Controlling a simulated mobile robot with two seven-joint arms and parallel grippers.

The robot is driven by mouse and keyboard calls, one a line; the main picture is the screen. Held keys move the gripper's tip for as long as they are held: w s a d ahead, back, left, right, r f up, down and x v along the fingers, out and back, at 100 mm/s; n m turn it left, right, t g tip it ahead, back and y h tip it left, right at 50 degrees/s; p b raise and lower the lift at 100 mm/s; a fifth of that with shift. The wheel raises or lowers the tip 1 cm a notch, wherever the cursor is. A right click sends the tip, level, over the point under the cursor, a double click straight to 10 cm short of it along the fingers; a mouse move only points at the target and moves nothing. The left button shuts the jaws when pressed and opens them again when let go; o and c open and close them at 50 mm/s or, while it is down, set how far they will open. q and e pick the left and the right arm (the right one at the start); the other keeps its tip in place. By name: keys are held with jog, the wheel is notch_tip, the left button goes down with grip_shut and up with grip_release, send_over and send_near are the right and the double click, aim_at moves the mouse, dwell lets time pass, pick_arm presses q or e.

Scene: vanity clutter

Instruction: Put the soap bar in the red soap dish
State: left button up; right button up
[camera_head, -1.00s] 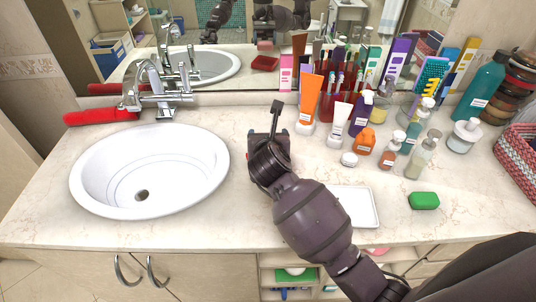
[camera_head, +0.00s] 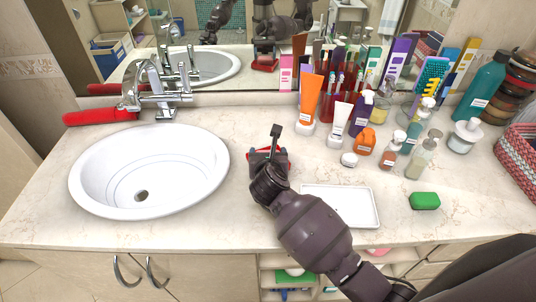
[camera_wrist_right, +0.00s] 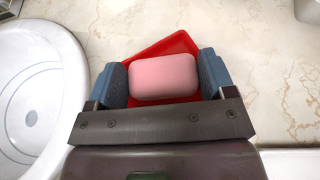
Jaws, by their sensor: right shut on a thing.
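The pink soap bar (camera_wrist_right: 164,78) lies between the two blue-grey fingers of my right gripper (camera_wrist_right: 163,80) in the wrist view. My right gripper (camera_head: 268,156) is shut on it and points down. The red soap dish (camera_wrist_right: 170,45) is directly below the bar and is partly covered by it. In the head view only red edges of the dish (camera_head: 284,154) show around the gripper, and the soap is hidden. I cannot tell whether the bar touches the dish. My left gripper is not directly in view.
The sink (camera_head: 150,170) is left of the dish. A white tray (camera_head: 368,207) lies to the right, with a green block (camera_head: 424,201) beyond it. Bottles and tubes, including an orange tube (camera_head: 309,98), stand behind to the right. A mirror lines the back.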

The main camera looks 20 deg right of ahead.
jog(key=o, duration=0.8)
jog(key=shift+c, duration=0.2)
jog(key=shift+r, duration=0.15)
jog(key=v, duration=1.2)
jog(key=shift+b, duration=0.3)
